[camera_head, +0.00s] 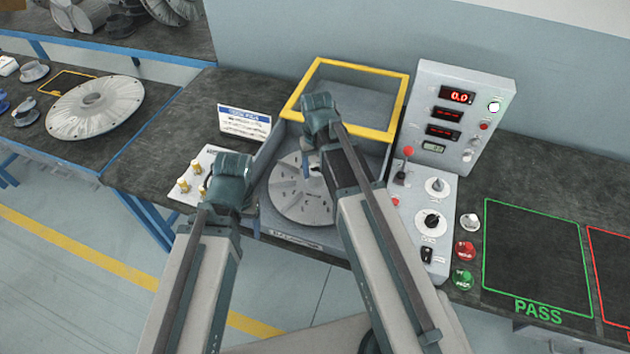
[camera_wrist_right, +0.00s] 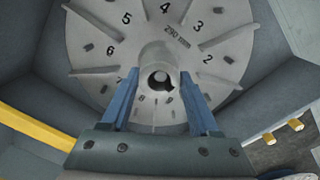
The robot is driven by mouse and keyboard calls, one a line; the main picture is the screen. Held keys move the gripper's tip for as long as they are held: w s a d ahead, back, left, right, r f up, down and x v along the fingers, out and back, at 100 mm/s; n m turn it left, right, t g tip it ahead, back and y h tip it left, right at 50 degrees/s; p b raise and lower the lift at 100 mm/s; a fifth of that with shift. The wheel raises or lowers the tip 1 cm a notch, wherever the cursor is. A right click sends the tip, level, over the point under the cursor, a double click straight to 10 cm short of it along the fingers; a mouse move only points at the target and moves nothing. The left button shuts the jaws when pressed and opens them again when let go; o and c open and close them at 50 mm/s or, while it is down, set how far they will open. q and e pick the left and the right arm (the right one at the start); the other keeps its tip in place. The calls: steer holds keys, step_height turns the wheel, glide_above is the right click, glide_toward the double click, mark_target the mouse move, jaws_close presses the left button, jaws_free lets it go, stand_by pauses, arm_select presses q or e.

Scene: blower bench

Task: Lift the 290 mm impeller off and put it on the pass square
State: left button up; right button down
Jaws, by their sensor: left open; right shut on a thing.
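The 290 mm impeller (camera_head: 290,200) is a grey bladed disc inside the open machine bay. In the right wrist view the impeller (camera_wrist_right: 215,55) shows its "290" mark, numbered positions and a central hub (camera_wrist_right: 157,62). My right gripper (camera_wrist_right: 160,80) is shut on the hub, one blue finger on each side. In the head view the right gripper (camera_head: 309,168) reaches down over the disc, partly hidden by its own arm. My left gripper (camera_head: 230,172) is open and empty, left of the bay; its fingers are mostly hidden. The green-outlined pass square (camera_head: 535,255) is bare, at the right.
A yellow-framed guard (camera_head: 395,135) stands raised behind the bay. A control panel (camera_head: 455,120) with knobs and a lever stands between bay and pass square. A red-outlined square (camera_head: 612,260) lies further right. Another disc (camera_head: 95,105) lies on the left bench.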

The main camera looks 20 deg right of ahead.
steer(key=shift+r+p, duration=0.65)
steer(key=shift+r, duration=0.05)
step_height(320, 180, up, 8)
steer(key=p, duration=0.8)
steer(key=shift+r, duration=0.15)
stand_by(0.6)
